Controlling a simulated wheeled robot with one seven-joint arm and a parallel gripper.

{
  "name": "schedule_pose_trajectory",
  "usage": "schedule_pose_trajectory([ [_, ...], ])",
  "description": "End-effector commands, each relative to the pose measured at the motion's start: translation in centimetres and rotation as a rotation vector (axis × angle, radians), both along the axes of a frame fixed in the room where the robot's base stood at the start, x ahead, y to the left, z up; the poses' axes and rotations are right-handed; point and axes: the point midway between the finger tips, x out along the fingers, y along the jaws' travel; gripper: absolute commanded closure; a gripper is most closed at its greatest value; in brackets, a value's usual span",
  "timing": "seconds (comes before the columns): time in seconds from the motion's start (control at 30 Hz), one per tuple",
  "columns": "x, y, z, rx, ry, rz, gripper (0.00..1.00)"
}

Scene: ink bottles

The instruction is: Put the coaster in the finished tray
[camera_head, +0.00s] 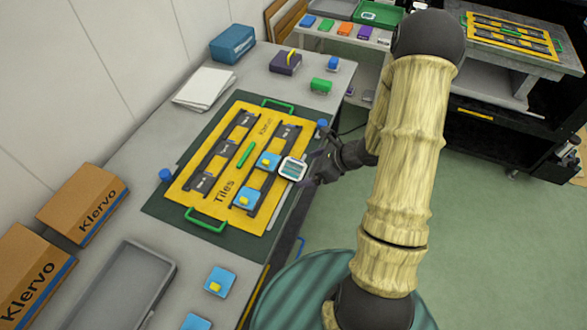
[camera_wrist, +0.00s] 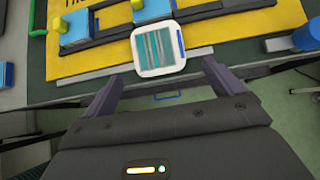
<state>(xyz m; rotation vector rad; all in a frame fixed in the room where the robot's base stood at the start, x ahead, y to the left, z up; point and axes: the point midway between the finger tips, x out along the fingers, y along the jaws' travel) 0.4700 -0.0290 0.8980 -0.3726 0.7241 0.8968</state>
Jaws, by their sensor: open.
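The likely coaster is a white-rimmed square with teal and grey stripes (camera_head: 292,169). It shows at the near edge of the yellow board in the wrist view (camera_wrist: 158,50). My gripper (camera_head: 309,172) is open just to its right in the head view. In the wrist view my fingertips (camera_wrist: 162,74) are spread wide, with the square just beyond the gap between them and nothing gripped. A grey empty tray (camera_head: 168,262) stands at the front left of the table, and a green tray (camera_head: 374,16) at the back. I cannot tell which is the finished tray.
The yellow board (camera_head: 190,184) lies on a dark green mat (camera_head: 160,208), with black racks and blue tiles (camera_head: 247,197). Klervo boxes (camera_head: 82,204) stand at left. Several coloured blocks (camera_head: 320,86) sit toward the back. A dark cart (camera_head: 480,112) stands at right.

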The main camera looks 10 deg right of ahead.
Motion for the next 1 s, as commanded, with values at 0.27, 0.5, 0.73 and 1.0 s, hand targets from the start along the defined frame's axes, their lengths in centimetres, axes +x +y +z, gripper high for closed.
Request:
schedule_pose_trajectory([
  [0.27,1.2,1.8,-2.2,-0.001,0.001,0.001,0.07],
  [0.5,1.2,1.9,-2.2,-0.001,0.0,0.001,0.07],
  [0.73,1.2,1.8,-2.2,-0.002,-0.001,0.0,0.07],
  [1.0,1.2,1.8,-2.2,-0.001,0.0,-0.001,0.48],
])
